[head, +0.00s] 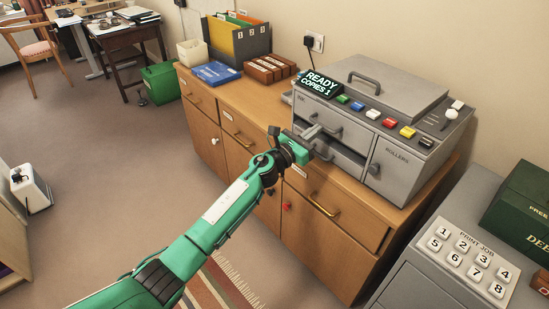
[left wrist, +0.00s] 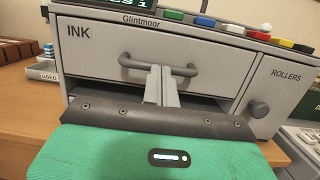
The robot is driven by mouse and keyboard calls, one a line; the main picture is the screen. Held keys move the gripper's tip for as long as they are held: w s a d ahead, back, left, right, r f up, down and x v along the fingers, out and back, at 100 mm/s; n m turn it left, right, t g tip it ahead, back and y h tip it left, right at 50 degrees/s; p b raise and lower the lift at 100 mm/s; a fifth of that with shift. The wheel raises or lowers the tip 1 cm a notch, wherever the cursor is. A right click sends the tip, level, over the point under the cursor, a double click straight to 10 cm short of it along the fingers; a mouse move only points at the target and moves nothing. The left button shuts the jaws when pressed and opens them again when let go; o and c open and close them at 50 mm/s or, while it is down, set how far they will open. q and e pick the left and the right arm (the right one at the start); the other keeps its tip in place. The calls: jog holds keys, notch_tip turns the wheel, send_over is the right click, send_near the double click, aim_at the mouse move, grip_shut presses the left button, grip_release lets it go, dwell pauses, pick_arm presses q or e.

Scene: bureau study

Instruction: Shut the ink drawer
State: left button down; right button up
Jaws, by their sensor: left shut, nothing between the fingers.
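The ink drawer (head: 308,112) is the upper left front of the grey copier (head: 395,95) in the head view. In the left wrist view the drawer front (left wrist: 95,60), marked INK, faces me with a grey bar handle (left wrist: 133,64). How far the drawer stands out is hard to tell. My left gripper (head: 313,131) is shut and empty in front of the drawer. In the left wrist view its closed fingertips (left wrist: 162,72) overlap the middle of the handle; whether they touch is unclear. My right gripper is not in view.
A dark opening (head: 345,157) lies below the drawer. The ROLLERS door (head: 395,165) with a round knob is to its right. The copier stands on a wooden cabinet (head: 335,235). A grey unit with numbered buttons (head: 468,255) stands at lower right. The floor left is mostly clear.

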pick_arm(q)
jog(key=shift+w+r, duration=0.1)
jog(key=shift+r, duration=0.25)
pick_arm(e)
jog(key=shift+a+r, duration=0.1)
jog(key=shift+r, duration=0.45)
